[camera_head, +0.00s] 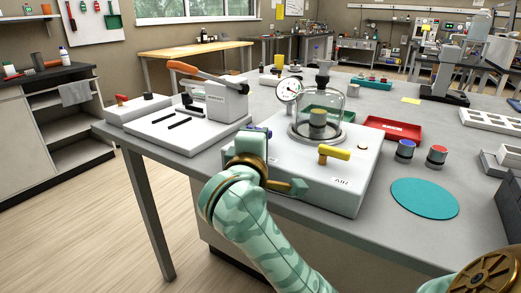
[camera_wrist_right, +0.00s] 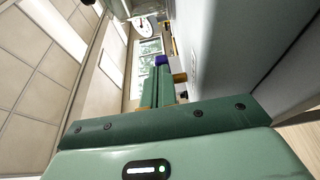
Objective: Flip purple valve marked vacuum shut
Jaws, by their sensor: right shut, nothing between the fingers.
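The purple valve (camera_head: 264,131) is on the left part of the pale box (camera_head: 318,192), mostly hidden behind my right gripper. Its purple part also shows in the right wrist view (camera_wrist_right: 162,60), just beyond the fingertips. I cannot tell whether they touch, and its vacuum marking is hidden. My right gripper (camera_head: 252,142) is shut and empty, beside the box's left side. In the right wrist view its green fingers (camera_wrist_right: 156,76) lie together. A yellow valve (camera_head: 335,153) stands on the box's front right, above a label reading AIR. My left gripper is out of view.
A glass bell jar (camera_head: 320,108) and a dial gauge (camera_head: 289,90) stand on the box. A lever press with an orange handle (camera_head: 190,70) stands left. A red tray (camera_head: 392,128), two capped cylinders (camera_head: 405,151) and a teal mat (camera_head: 425,198) lie right.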

